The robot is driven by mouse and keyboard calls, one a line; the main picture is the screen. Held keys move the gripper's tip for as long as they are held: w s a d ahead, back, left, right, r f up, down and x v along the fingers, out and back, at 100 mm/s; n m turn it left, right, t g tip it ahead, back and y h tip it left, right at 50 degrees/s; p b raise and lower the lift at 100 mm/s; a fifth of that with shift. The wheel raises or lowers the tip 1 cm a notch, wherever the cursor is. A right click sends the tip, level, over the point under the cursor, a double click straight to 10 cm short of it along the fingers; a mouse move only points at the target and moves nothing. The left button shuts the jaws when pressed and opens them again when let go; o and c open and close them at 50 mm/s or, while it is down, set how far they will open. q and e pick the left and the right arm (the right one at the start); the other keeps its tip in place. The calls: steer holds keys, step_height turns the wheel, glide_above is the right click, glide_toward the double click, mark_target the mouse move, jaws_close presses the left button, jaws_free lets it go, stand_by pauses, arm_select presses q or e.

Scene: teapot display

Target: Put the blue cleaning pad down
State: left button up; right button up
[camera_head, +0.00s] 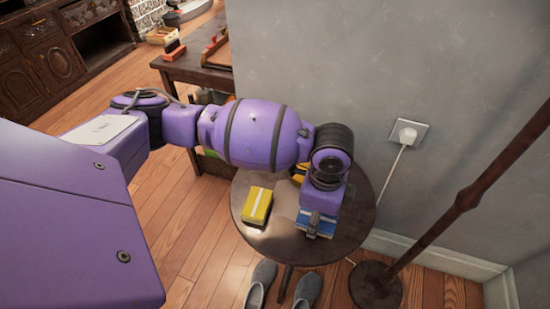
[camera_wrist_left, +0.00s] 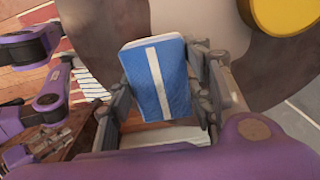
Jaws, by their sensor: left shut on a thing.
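The blue cleaning pad (camera_wrist_left: 157,80) has a white stripe and is held between the fingers of my left gripper (camera_wrist_left: 160,92) in the left wrist view. In the head view, my left gripper (camera_head: 314,224) points down over the right front part of a small round dark table (camera_head: 268,243). The blue pad (camera_head: 325,226) shows there under the gripper, partly hidden by it. I cannot tell whether the pad touches the tabletop. Purple arm parts and grey jaws, which seem to be my right gripper (camera_wrist_left: 48,138), show small at the left of the left wrist view.
A yellow pad (camera_head: 257,205) with a pale stripe lies on the table's left side. A floor lamp's base (camera_head: 375,287) and pole stand at the right. Grey slippers (camera_head: 262,280) lie in front. A wall socket (camera_head: 408,132) with a cable and a wooden desk (camera_head: 190,68) are behind.

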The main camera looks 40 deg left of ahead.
arm_select(q)
step_height(320, 180, down, 2)
steer(key=shift+f, duration=0.15)
steer(key=o, duration=1.3)
